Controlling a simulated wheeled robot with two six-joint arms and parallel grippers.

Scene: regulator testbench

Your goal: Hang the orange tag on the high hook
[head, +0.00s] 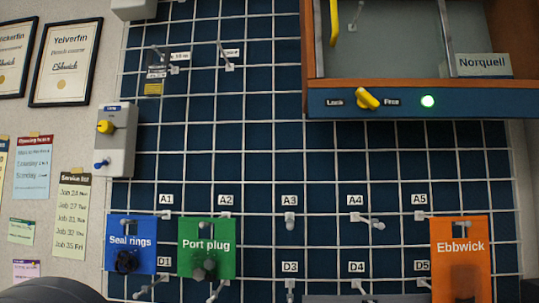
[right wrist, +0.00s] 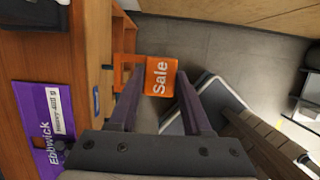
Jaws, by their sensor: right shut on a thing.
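In the right wrist view, my right gripper (right wrist: 159,74) is shut on an orange tag (right wrist: 158,82) with the white word "Sale", held between the fingertips. An orange frame-like piece (right wrist: 124,68) shows just left of it; I cannot tell whether it is part of the tag. In the head view, two hooks (head: 174,69) (head: 229,65) stick out of the upper part of the blue gridded board, each with a small label too small to read surely. My left gripper is not in view, and the right gripper is not seen in the head view.
On the board (head: 260,150), a blue card (head: 130,232), a green card (head: 207,236) and an orange "Ebbwick" card (head: 458,230) hang in the lower row. Hooks A3 (head: 290,217) and A4 (head: 370,220) are bare. A wooden cabinet (head: 420,103) juts out at upper right.

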